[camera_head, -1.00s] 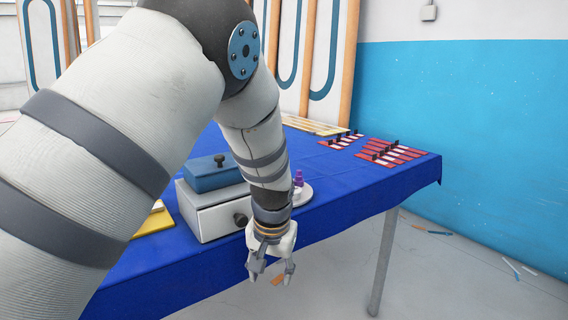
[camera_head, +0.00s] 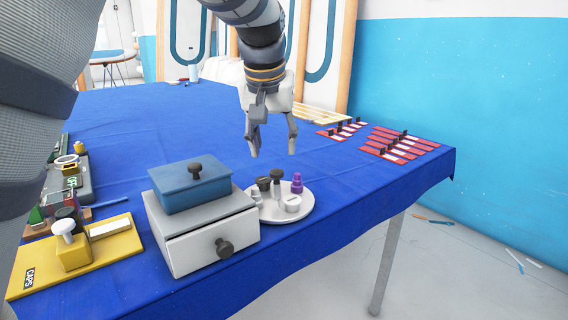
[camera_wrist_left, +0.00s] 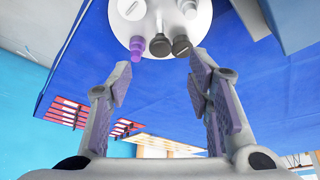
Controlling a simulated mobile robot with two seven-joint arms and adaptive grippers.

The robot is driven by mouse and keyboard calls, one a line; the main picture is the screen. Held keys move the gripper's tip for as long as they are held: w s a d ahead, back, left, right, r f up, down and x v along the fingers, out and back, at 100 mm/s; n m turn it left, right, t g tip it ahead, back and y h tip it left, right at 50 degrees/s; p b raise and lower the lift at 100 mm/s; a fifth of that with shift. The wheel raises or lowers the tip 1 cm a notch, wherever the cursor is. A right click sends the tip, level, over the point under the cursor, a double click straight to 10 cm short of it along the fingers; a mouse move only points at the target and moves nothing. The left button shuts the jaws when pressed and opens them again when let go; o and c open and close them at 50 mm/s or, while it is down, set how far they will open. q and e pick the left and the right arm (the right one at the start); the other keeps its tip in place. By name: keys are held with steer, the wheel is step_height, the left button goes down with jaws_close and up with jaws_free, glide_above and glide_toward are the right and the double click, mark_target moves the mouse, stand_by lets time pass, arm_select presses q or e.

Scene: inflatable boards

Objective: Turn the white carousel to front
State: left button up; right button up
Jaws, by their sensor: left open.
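The white carousel (camera_head: 306,205) is a round plate on the blue table, right beside the grey drawer box. On it stand a purple piece (camera_head: 297,183), dark-knobbed pieces (camera_head: 276,178) and white pieces (camera_head: 292,204). My left gripper (camera_head: 272,153) is open and empty, fingers pointing down, above and behind the carousel and apart from it. In the left wrist view the carousel (camera_wrist_left: 152,20) shows at the top, beyond the open fingers (camera_wrist_left: 158,82), with the purple piece (camera_wrist_left: 137,47) nearest the left finger. My right gripper is not in view.
The grey drawer box (camera_head: 205,240) with a blue lidded box (camera_head: 190,186) on top stands left of the carousel. A yellow board (camera_head: 105,250) lies further left. Red-and-white strips (camera_head: 400,145) lie at the back right. The table's front edge is close to the carousel.

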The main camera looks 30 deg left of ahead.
mark_target(276, 171)
arm_select(q)
steer(key=x, duration=0.7)
steer(key=shift+w+f, duration=0.1)
steer(key=shift+f, duration=0.05)
steer(key=shift+c, duration=0.5)
jaws_close()
